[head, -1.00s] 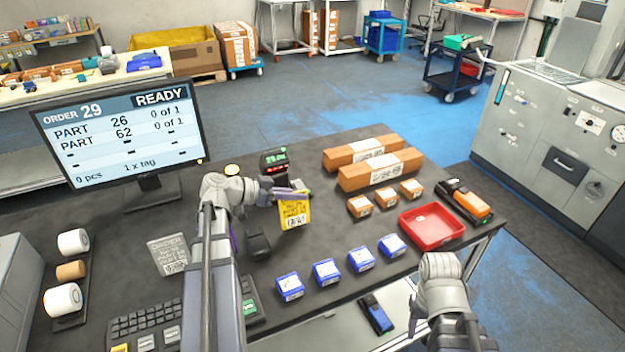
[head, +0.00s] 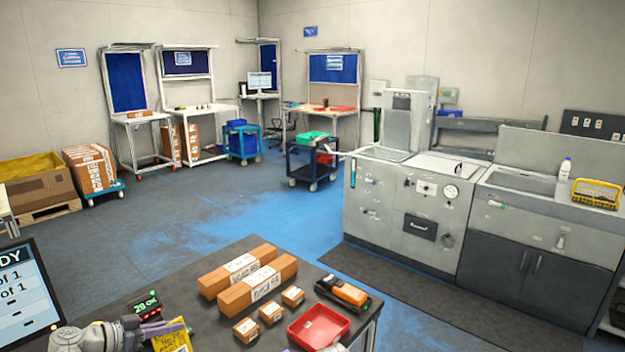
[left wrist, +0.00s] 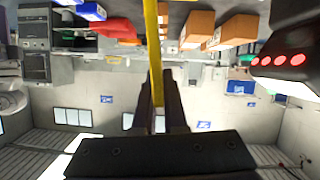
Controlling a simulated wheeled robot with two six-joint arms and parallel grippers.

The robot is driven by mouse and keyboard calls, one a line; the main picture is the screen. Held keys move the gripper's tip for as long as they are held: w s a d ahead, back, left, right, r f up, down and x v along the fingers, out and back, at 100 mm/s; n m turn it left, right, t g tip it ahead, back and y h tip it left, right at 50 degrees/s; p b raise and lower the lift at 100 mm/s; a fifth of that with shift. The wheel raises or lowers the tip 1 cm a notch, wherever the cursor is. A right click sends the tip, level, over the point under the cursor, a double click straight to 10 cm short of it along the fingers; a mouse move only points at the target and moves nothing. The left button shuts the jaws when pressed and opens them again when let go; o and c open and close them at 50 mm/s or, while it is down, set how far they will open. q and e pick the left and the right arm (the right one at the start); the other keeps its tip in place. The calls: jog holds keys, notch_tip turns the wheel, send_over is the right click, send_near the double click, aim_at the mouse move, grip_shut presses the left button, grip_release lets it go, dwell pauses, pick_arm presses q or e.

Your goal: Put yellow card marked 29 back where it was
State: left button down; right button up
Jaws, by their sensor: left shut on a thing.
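The yellow card (head: 172,338) is in the lower left of the head view, cut off by the bottom edge, with dark print on it. My left gripper (head: 160,328) is shut on it. In the left wrist view the card shows edge-on as a yellow strip (left wrist: 153,45) between the fingers of that gripper (left wrist: 157,100). The number on the card cannot be read. A black scanner (head: 147,303) with a green display stands just behind the card. Its red lights show in the left wrist view (left wrist: 290,60). My right gripper's fingers are out of view.
Two long cartons (head: 262,287), several small cartons (head: 271,312), a red tray (head: 319,327) and an orange-black device (head: 342,293) are on the dark table right of the card. A monitor (head: 24,300) is at the left edge. Blue boxes (left wrist: 90,11) show in the left wrist view.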

aim_at(173, 334)
pick_arm(q)
jog(key=shift+f+b, duration=1.2)
jog(key=shift+f, duration=0.4)
